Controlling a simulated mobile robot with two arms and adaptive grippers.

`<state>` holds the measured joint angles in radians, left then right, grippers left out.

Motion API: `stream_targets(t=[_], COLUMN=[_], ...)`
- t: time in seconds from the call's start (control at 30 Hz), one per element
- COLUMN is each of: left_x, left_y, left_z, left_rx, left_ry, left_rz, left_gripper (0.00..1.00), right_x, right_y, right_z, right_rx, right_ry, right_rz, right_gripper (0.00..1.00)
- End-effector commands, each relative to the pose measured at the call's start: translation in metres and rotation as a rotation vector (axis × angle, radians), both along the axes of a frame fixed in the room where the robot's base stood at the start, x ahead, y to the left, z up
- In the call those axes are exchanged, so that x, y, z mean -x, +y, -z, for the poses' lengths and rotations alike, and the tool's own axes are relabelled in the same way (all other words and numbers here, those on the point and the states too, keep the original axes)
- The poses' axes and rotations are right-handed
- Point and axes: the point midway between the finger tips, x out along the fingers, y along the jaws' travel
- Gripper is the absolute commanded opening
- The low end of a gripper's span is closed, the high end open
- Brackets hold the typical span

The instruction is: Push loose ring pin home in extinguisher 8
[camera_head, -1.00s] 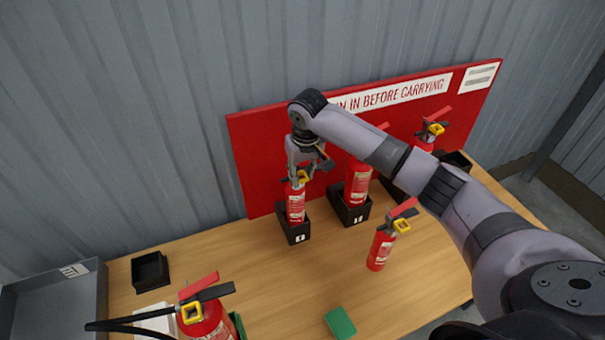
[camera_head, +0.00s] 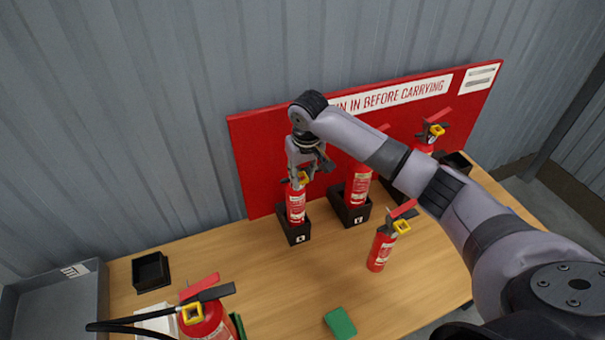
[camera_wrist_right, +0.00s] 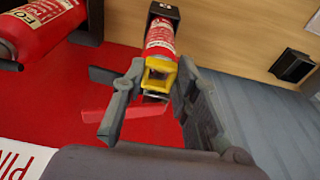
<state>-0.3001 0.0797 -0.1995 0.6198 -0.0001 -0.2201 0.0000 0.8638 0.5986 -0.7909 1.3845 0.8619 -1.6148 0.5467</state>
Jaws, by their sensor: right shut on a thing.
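Extinguisher 8 (camera_head: 296,207), a small red cylinder, stands upright in a black holder (camera_head: 296,235) against the red board. Its number plate is too small to read surely. Its yellow ring pin (camera_head: 304,179) is at the top; in the right wrist view the yellow ring (camera_wrist_right: 158,74) sits between my fingers. My right gripper (camera_head: 302,176) reaches down from above and is shut on the yellow ring. In the right wrist view the fingers (camera_wrist_right: 160,78) flank it, and the extinguisher body (camera_wrist_right: 161,38) shows beyond. How deep the pin sits is hidden. My left gripper is not in view.
Another extinguisher (camera_head: 358,186) stands in the neighbouring holder, and one more (camera_head: 425,143) farther right. A loose extinguisher (camera_head: 380,250) stands on the table (camera_head: 270,285). A large one (camera_head: 208,325) is at the front left. A green block (camera_head: 340,322) and an empty black holder (camera_head: 150,272) lie nearby.

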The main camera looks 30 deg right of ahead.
Motion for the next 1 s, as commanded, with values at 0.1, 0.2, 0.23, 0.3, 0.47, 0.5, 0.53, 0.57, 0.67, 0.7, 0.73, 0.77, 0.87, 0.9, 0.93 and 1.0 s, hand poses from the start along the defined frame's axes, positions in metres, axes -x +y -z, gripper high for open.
stream_targets(t=[0.1, 0.2, 0.23, 0.3, 0.47, 0.5, 0.53, 0.57, 0.67, 0.7, 0.73, 0.77, 0.87, 0.9, 0.93, 1.0], left_x=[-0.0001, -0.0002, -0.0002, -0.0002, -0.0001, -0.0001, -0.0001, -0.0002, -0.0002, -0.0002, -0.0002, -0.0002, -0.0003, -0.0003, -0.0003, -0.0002], left_y=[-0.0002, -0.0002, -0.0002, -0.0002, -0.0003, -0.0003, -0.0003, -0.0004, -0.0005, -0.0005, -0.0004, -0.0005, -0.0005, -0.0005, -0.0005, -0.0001], left_z=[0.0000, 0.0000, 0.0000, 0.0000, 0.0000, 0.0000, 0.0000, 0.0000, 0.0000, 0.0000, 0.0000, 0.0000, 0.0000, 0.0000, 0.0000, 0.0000], left_rx=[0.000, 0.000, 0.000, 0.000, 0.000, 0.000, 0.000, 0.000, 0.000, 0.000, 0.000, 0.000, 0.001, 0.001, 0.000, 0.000], left_ry=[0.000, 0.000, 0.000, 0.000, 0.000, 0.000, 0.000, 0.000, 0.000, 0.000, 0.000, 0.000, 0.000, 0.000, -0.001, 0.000], left_rz=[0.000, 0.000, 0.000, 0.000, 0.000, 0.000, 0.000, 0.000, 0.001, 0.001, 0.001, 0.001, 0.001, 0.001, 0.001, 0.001], left_gripper=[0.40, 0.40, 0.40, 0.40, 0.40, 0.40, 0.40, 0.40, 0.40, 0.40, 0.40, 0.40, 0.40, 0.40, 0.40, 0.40], right_x=[-0.0002, -0.0003, -0.0003, -0.0002, -0.0001, -0.0001, -0.0001, -0.0001, -0.0001, -0.0001, -0.0001, -0.0001, -0.0001, -0.0001, -0.0001, 0.0000], right_y=[0.0004, 0.0002, 0.0002, 0.0002, 0.0003, 0.0003, 0.0003, 0.0003, 0.0002, 0.0002, 0.0002, 0.0002, 0.0001, 0.0001, 0.0001, 0.0001], right_z=[-0.0002, -0.0003, -0.0003, -0.0003, -0.0003, -0.0003, -0.0003, -0.0003, -0.0003, -0.0003, -0.0003, -0.0003, -0.0003, -0.0003, -0.0003, -0.0002], right_rx=[0.000, 0.000, 0.000, 0.000, 0.000, 0.000, 0.000, 0.000, 0.000, 0.000, 0.000, 0.000, 0.000, 0.000, 0.000, 0.000], right_ry=[-0.001, -0.001, -0.001, -0.001, 0.000, 0.000, 0.000, 0.000, 0.000, 0.000, 0.000, 0.000, 0.000, 0.000, 0.000, 0.000], right_rz=[0.000, 0.000, 0.000, 0.000, 0.000, 0.000, 0.000, 0.000, 0.000, 0.000, 0.000, 0.000, 0.000, 0.000, 0.000, 0.000], right_gripper=[0.00, 0.00, 0.00, 0.00, 0.31, 0.33, 0.35, 0.37, 0.44, 0.47, 0.49, 0.51, 0.51, 0.51, 0.51, 0.51])
